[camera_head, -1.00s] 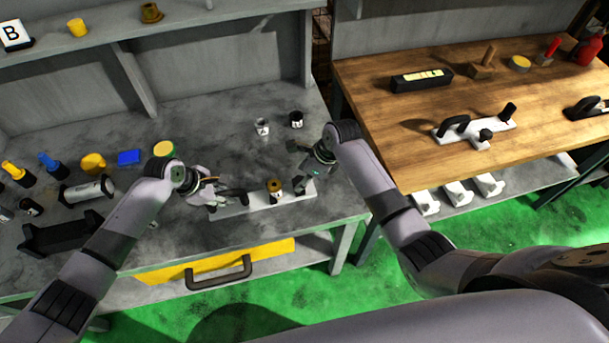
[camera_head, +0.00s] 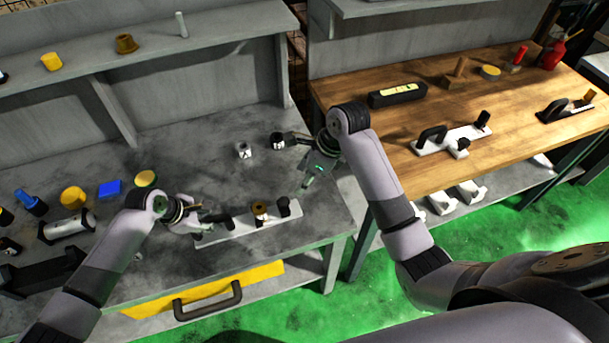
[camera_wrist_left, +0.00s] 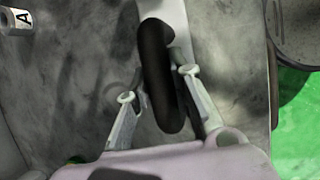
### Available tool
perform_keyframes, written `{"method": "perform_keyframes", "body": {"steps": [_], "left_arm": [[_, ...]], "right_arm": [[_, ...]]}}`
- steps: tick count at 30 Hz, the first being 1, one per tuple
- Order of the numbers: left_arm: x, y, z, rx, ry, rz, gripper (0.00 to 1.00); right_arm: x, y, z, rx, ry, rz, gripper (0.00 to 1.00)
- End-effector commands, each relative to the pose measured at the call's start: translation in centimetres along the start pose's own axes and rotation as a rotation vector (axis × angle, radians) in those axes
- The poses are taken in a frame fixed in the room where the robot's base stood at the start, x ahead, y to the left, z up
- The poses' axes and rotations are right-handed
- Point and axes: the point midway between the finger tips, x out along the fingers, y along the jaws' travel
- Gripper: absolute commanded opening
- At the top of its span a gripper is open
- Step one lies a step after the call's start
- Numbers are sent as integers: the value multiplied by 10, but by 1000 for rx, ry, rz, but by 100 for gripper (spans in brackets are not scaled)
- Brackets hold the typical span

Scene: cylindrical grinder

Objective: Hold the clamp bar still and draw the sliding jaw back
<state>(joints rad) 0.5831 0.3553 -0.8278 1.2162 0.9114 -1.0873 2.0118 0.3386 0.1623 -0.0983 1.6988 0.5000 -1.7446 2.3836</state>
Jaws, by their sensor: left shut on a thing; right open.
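The clamp bar (camera_head: 240,226) is a long white bar lying on the grey bench, with a black handle (camera_wrist_left: 160,75) at its left part. My left gripper (camera_head: 204,217) is shut at this handle; in the left wrist view the handle passes between its fingers (camera_wrist_left: 160,92). A brown-gold round piece (camera_head: 259,209) stands on the bar right of the handle. Black upright parts (camera_head: 284,207) stand beside it at the right end; which is the sliding jaw is hard to tell. My right gripper (camera_head: 296,164) is open and empty, above and behind the bar's right end.
A dark labelled cup (camera_head: 278,142) stands close to my right gripper, with a lighter one (camera_head: 243,151) left of it. The wooden table (camera_head: 440,110) is at the right.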

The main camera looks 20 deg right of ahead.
Motion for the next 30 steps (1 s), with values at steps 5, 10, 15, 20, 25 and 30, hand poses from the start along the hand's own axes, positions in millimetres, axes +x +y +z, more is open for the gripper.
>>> {"method": "perform_keyframes", "body": {"steps": [5, 10, 15, 20, 25, 30], "left_arm": [[1, -1, 0, 0, -1, -3, 0], [1, -1, 0, 0, -1, -3, 22], [1, -1, 0, 0, -1, -2, 33], [0, -1, 0, 0, -1, -2, 44], [0, 0, 0, 0, -1, -1, 44], [-2, 0, 0, 0, -1, -1, 44]], "right_arm": [[0, 0, 0, 0, 0, 0, 48], [0, 0, 0, 0, 0, 0, 48], [0, 0, 0, 0, 0, 0, 48], [0, 0, 0, 0, 0, 0, 48], [0, 0, 0, 0, 0, 0, 48], [0, 0, 0, 0, 0, 0, 48]]}}
